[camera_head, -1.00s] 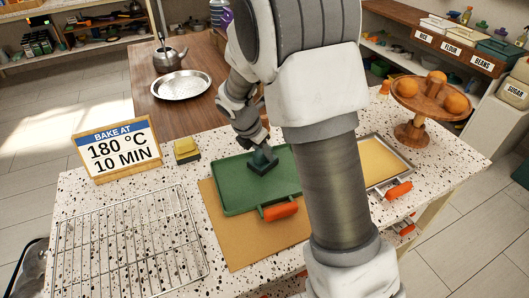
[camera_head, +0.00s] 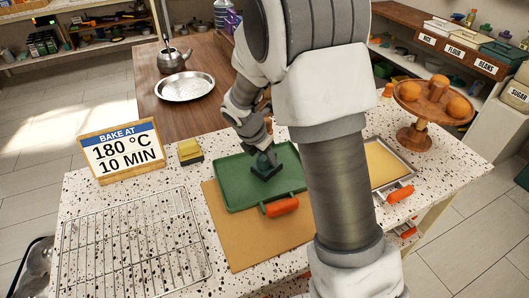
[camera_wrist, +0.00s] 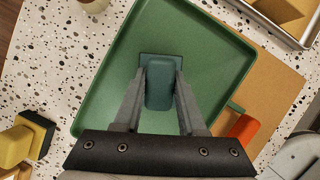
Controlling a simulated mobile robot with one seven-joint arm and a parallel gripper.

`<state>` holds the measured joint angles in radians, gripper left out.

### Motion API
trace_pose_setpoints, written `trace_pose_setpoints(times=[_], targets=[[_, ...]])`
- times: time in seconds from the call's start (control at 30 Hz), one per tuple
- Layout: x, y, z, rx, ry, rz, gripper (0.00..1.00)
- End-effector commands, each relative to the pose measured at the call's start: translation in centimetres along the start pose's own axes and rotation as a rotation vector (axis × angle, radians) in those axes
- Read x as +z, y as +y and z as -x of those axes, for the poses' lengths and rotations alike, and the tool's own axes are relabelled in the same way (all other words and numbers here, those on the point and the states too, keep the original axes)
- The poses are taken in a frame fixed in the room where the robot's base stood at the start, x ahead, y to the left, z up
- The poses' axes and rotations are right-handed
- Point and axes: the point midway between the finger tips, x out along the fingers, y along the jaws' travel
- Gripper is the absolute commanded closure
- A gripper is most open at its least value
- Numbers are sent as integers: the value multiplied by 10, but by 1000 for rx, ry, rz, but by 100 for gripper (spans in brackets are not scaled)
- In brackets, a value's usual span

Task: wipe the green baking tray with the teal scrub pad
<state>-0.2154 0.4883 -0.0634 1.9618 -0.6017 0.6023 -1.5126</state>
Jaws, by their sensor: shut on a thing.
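The green baking tray (camera_head: 235,194) lies on a tan board on the speckled counter, with its orange handle (camera_head: 282,207) toward the front. It also fills much of the wrist view (camera_wrist: 113,75). The teal scrub pad (camera_head: 266,171) sits on the tray floor near its middle, seemingly flat on it. In the wrist view, my gripper (camera_wrist: 160,82) is shut on the grip block of the teal scrub pad (camera_wrist: 159,92), one finger on each side. My arm hides the tray's right part in the head view.
A yellow sponge (camera_head: 190,152) and a sign (camera_head: 121,150) stand left of the tray. A wire rack (camera_head: 130,245) lies at front left. A second, metal-rimmed tray (camera_head: 388,163) and a wooden stand with oranges (camera_head: 412,131) are on the right.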

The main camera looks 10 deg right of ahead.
Motion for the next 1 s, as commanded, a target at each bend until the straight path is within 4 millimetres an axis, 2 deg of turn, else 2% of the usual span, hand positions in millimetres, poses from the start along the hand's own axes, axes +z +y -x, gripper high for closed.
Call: trace_pose_setpoints(times=[0.07,0.47,1.0], targets=[[-6,-7,-4,-13,7,1,100],[-5,-8,0,-16,8,1,100],[18,-5,52,-8,4,1,100]])
